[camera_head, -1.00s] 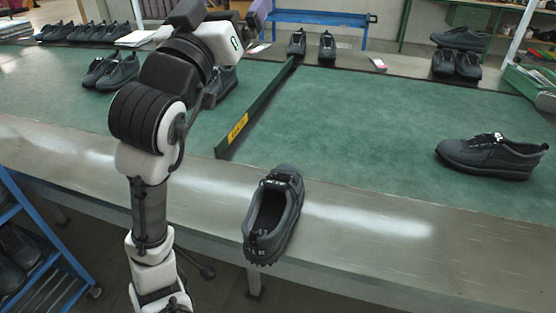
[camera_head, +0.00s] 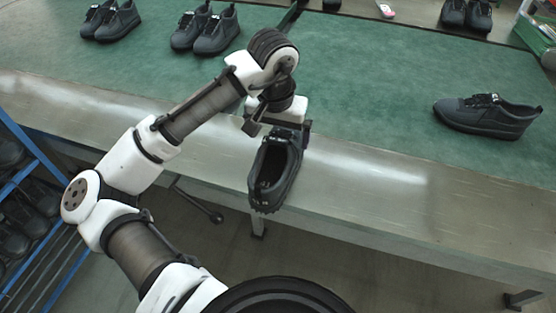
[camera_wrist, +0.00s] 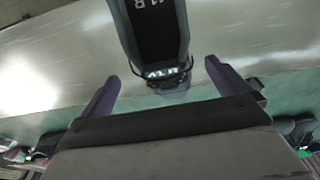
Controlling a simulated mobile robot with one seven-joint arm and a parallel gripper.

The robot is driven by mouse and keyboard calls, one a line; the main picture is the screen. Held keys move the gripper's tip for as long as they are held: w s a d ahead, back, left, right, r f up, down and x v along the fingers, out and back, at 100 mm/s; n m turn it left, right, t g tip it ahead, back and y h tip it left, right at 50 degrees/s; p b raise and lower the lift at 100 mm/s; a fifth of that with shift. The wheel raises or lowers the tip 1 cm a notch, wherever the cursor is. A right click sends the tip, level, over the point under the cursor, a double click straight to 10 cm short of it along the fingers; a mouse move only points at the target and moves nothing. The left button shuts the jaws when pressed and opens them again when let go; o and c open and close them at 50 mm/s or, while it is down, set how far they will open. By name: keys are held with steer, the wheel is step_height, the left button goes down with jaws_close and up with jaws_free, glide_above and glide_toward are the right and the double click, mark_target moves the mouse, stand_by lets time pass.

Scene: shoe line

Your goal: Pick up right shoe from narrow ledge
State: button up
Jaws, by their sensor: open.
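The dark grey shoe (camera_head: 275,172) sits on the narrow metal ledge (camera_head: 370,185) at the front of the bench, its near end jutting past the front edge. My gripper (camera_head: 277,127) is at the shoe's far, laced end, partly hidden by my wrist. In the wrist view my gripper (camera_wrist: 160,70) has its two purple fingers wide apart, with nothing held. The shoe (camera_wrist: 155,35) shows there ahead of the fingers, its laced end between their lines. Whether a finger touches it I cannot tell.
A single dark shoe (camera_head: 488,117) lies on the green mat (camera_head: 370,80) at right. Several shoes stand at the back left, and a pair (camera_head: 466,14) at back right. A blue rack (camera_head: 30,180) holds shoes at left.

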mark_target(278, 147)
steer(key=shift+w+f+p, duration=0.1)
steer(key=shift+w+f, duration=0.05)
steer(key=shift+f, duration=1)
steer(key=shift+w+f+p, duration=0.15)
steer(key=shift+w+f, duration=0.05)
steer(key=shift+f, duration=0.95)
steer(key=shift+w+f+p, duration=0.1)
steer(key=shift+w+f, duration=0.05)
steer(key=shift+f, duration=1)
steer(key=shift+c, duration=0.4)
steer(key=c, duration=1)
